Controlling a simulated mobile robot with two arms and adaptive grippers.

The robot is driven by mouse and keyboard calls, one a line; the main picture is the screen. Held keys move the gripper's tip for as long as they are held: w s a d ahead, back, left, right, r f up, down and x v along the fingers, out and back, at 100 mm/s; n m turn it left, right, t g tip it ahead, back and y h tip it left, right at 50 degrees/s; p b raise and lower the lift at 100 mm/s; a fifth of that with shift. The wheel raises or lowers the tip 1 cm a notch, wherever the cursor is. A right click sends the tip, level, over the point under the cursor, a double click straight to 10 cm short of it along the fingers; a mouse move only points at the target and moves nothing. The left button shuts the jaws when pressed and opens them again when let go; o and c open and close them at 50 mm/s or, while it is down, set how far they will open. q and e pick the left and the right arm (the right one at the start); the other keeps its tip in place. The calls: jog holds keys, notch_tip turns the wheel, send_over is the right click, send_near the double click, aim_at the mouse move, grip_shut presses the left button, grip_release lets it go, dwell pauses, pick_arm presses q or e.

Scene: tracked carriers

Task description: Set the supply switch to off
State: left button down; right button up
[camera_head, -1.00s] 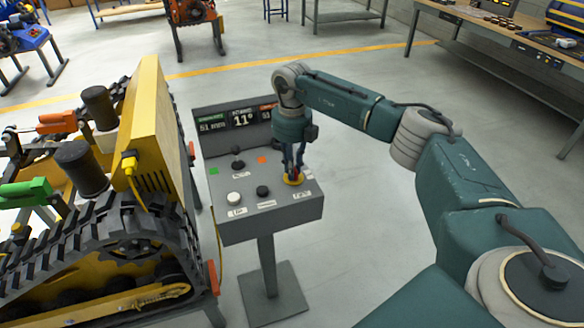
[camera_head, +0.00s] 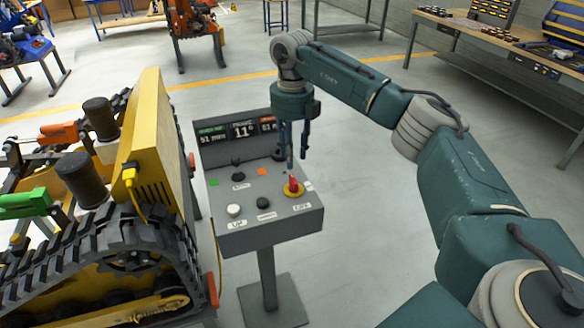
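My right gripper (camera_head: 297,163) hangs just above and behind the switch, fingers pointing down. A gap shows between its fingers, and nothing is held. It looks clear of the handle. My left gripper is out of view.
The console also bears a white button (camera_head: 234,210), a black button (camera_head: 263,202), a small black lever (camera_head: 237,174) and a display (camera_head: 240,131). A yellow tracked carrier (camera_head: 150,150) stands close on the left. Floor right of the console is clear.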

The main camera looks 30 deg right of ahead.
notch_tip(320, 180, up, 2)
jog(key=shift+r, duration=0.2)
dwell(0.4)
